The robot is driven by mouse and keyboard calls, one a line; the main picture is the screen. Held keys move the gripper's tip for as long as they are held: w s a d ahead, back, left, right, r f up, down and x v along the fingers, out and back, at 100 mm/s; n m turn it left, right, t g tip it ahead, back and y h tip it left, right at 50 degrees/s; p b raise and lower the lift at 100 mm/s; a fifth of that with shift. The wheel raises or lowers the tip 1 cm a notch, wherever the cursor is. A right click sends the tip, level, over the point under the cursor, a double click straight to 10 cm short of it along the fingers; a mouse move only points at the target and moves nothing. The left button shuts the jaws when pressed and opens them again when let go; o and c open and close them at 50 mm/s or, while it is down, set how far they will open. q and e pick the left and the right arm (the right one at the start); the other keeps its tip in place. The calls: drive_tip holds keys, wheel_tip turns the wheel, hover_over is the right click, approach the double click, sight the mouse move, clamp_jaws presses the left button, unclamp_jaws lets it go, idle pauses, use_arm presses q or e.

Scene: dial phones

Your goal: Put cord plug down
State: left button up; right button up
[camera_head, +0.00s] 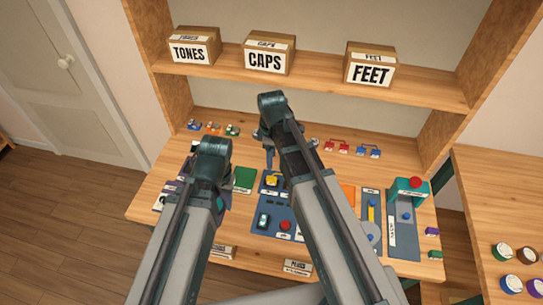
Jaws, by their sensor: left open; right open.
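Cords with plugs lie at the back of the bench: a red one (337,146) and a blue one (369,151). I cannot tell which plug is the task's cord plug. My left gripper (218,203) is low over the left part of the bench, near a green pad (244,180). Its fingers are mostly hidden by its own arm. My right gripper (269,160) points down over the middle of the bench, behind a blue board (270,217). Both grippers are open, and I see no plug between their fingers. The arms hide part of the bench middle.
A label reading PLUGS (298,267) is at the bench's front edge. A grey device with a red-topped teal block (409,190) stands at the right. Several round caps lie on the right table (475,195).

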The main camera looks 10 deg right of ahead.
drive_tip(key=s+a+m, duration=0.2)
drive_tip(key=s+m, duration=0.2)
drive_tip(key=s, duration=0.3)
drive_tip(key=s+a+m+h, duration=0.1)
drive_tip(key=s+a+m, duration=0.2)
drive_tip(key=s+m, duration=0.2)
drive_tip(key=shift+s+a+m, duration=0.25)
drive_tip(key=shift+s+m, duration=0.05)
drive_tip(key=shift+s, duration=0.6)
